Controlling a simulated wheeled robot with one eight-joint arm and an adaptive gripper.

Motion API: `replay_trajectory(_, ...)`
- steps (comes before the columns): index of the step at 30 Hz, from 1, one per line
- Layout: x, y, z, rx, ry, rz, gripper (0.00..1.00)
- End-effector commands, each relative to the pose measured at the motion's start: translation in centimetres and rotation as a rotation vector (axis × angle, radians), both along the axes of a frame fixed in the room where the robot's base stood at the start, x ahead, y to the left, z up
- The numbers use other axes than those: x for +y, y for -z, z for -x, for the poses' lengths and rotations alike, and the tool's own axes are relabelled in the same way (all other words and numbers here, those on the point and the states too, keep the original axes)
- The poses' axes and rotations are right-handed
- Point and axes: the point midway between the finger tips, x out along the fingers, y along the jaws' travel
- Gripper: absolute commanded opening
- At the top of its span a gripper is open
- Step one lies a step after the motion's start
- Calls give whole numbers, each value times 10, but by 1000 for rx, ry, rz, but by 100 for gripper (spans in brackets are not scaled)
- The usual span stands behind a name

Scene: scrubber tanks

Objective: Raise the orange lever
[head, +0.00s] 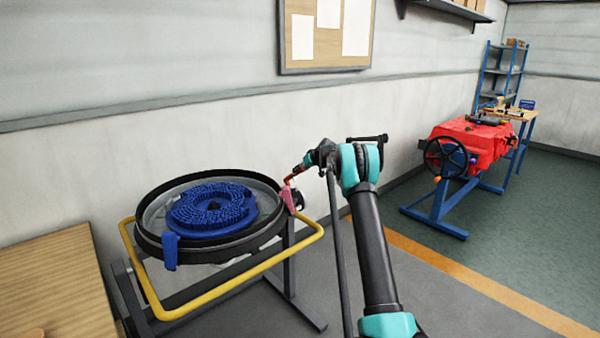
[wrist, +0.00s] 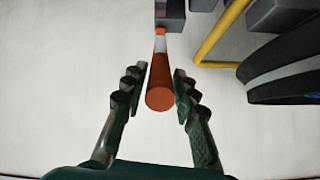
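The orange lever (wrist: 160,97) shows in the wrist view as a rod with a round orange end, a pale band and a small orange part at its far end. It runs between the two fingers of my gripper (wrist: 156,84). The fingers are apart: a clear gap shows on the left of the lever and a narrower one on the right. Contact on the right cannot be told. In the head view, a small orange-red piece (head: 289,179) shows beside my gripper (head: 305,165), at the tank's right side; my arm hides part of this area.
A round dark tank (head: 148,238) with blue coiled brush-like material (head: 212,205) stands in a yellow-railed frame (head: 238,280). A pink piece (head: 287,199) is at its right rim. A wooden table (head: 50,285) is at left. A red machine (head: 480,140) stands far right; floor between is clear.

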Motion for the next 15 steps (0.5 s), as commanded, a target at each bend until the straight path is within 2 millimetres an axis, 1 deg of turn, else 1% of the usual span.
replay_trajectory(1, 0, 0, 0, 1, 0, 0, 38)
replay_trajectory(2, 0, 0, 0, 1, 0, 0, 41)
replay_trajectory(3, 0, 1, 0, 1, 0, 0, 43)
replay_trajectory(11, -1, 1, 1, 3, -1, 1, 43)
replay_trajectory(15, -4, -4, 6, 3, -1, 1, 43)
